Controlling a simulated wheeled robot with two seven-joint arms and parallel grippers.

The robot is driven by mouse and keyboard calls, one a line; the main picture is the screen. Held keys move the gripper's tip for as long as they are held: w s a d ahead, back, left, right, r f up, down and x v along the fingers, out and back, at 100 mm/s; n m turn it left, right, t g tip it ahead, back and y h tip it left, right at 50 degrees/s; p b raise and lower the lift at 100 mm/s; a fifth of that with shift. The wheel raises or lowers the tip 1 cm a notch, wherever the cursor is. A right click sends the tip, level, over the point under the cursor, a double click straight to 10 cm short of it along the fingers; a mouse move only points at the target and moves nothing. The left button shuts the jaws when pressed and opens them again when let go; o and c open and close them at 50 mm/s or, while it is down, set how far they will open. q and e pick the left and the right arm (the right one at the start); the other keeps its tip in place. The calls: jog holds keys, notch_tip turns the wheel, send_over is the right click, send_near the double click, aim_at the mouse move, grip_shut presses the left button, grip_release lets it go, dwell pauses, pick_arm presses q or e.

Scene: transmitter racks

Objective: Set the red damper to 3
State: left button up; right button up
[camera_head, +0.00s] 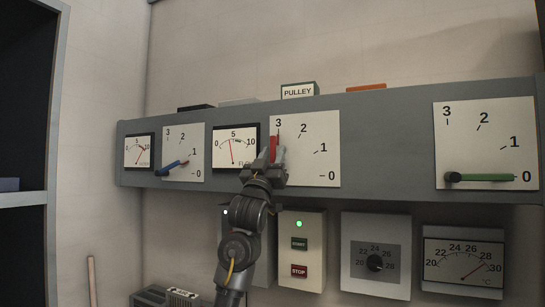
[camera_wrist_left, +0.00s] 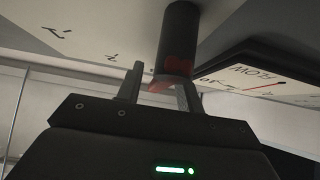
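The red damper lever (camera_head: 274,145) is on the white dial plate (camera_head: 318,160) marked 3, 2, 1, 0 in the middle of the grey panel. The lever stands upright, in line with the 3 mark. My left gripper (camera_head: 271,161) is at the lower part of the lever and hides its pivot end. In the left wrist view my fingers (camera_wrist_left: 158,88) are spread, with red lever (camera_wrist_left: 180,66) and a dark round hub (camera_wrist_left: 181,25) between and beyond them. A gap shows beside the left finger. My right gripper is not in view.
A blue lever (camera_head: 172,167) on a smaller dial is at left, and a green lever (camera_head: 490,177) points to 0 at right. The flow gauge (camera_head: 234,148) is close beside my gripper. Below are the start/stop box (camera_head: 300,250), a knob box (camera_head: 376,255) and a thermometer (camera_head: 462,262).

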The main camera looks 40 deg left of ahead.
pick_arm(q)
jog(key=shift+f, duration=0.1)
jog(key=shift+s+d+f+b, duration=0.1)
jog(key=shift+s+f+b, duration=0.15)
jog(key=shift+f+b, duration=0.05)
jog(key=b+v, duration=0.4)
jog(key=v, duration=0.6)
jog(key=shift+r, duration=0.1)
